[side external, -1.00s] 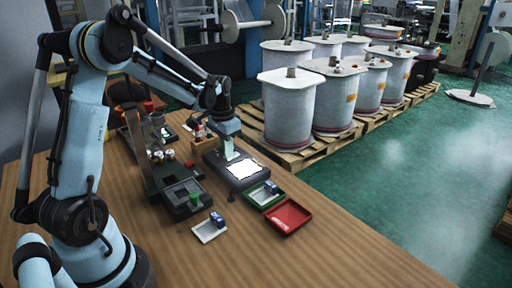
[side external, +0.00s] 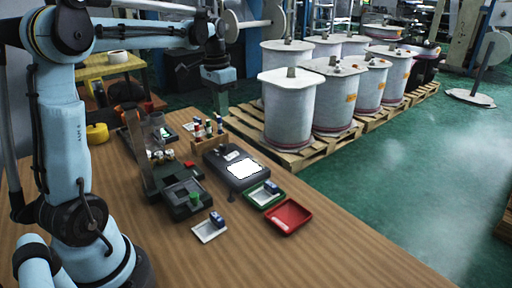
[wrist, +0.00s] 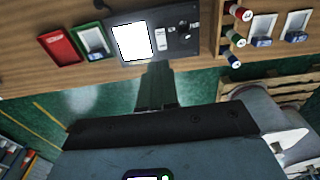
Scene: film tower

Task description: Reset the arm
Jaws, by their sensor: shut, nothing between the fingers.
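My gripper (side external: 221,108) hangs in the air, fingers pointing down, above the far part of the wooden table. Its fingers (wrist: 155,82) are together with nothing held. It is apart from the dark device with a bright white panel (side external: 242,168), which stands below and nearer the camera. In the wrist view the bright panel (wrist: 133,41) lies beyond the fingertips.
A dark station (side external: 174,205) with a green cylinder and a spool rack (side external: 218,137) stand nearby. Large drums (side external: 287,105) stand on pallets behind.

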